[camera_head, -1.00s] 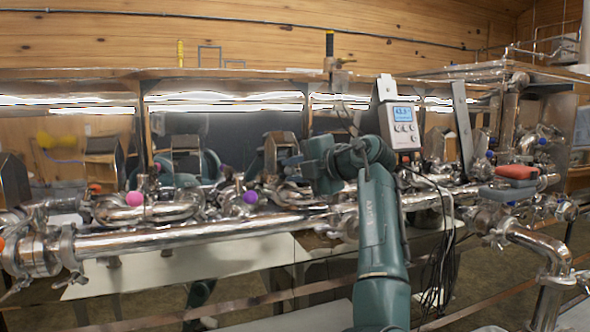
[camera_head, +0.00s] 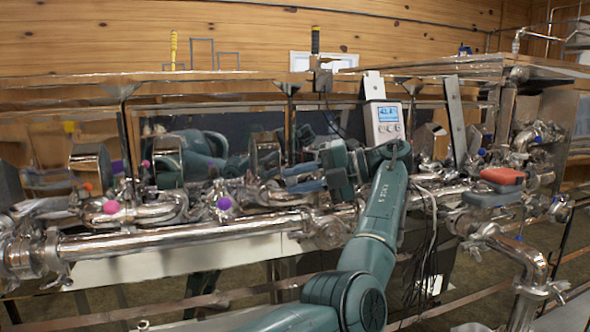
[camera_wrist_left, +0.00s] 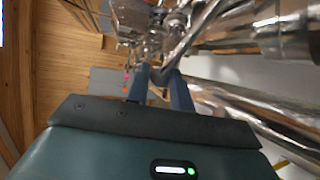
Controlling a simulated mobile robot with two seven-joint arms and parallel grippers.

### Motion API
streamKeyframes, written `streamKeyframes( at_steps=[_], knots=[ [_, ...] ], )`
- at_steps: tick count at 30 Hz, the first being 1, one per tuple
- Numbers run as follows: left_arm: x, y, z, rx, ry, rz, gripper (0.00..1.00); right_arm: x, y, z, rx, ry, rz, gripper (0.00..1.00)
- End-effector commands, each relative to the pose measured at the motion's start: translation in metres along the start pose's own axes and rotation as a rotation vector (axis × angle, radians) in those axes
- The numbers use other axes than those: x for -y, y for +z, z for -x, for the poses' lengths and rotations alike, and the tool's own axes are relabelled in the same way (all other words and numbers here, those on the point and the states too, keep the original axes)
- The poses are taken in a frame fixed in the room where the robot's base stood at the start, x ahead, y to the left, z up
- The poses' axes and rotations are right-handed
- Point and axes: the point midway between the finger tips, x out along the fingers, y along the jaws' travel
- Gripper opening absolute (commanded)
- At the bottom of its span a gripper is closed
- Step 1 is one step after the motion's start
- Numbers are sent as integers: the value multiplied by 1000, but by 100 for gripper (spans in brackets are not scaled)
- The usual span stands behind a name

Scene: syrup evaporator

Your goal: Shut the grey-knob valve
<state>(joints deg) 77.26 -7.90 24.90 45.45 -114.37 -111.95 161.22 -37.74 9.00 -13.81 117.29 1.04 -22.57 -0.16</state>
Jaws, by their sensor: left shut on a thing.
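My left gripper (camera_head: 294,180) reaches in among the steel pipes, in the middle of the head view, with its blue-grey fingers pointing left. In the left wrist view its two fingers (camera_wrist_left: 161,82) are closed on a small dark grey knob (camera_wrist_left: 161,75) at their tips, beside a shiny steel pipe. In the head view the grey knob is hidden by the fingers and the pipework, so how the valve is turned cannot be told. My right gripper is out of view.
A pink knob (camera_head: 111,207) and a purple knob (camera_head: 224,203) sit on valves to the left. A long steel pipe (camera_head: 180,238) runs in front. A display box (camera_head: 384,122) with hanging cables stands behind my arm. Red and grey blocks (camera_head: 502,176) lie at the right.

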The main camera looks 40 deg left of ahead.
Motion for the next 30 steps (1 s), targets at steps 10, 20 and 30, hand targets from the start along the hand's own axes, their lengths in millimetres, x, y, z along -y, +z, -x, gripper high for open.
streamKeyframes(
  at_steps=[10,20,30],
  knots=[
    [-2,0,3,-88,7,24,0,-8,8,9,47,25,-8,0],
    [0,-1,3,-111,11,31,0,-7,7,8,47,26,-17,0],
    [0,0,3,-111,11,31,27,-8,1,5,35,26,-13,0]
  ],
)
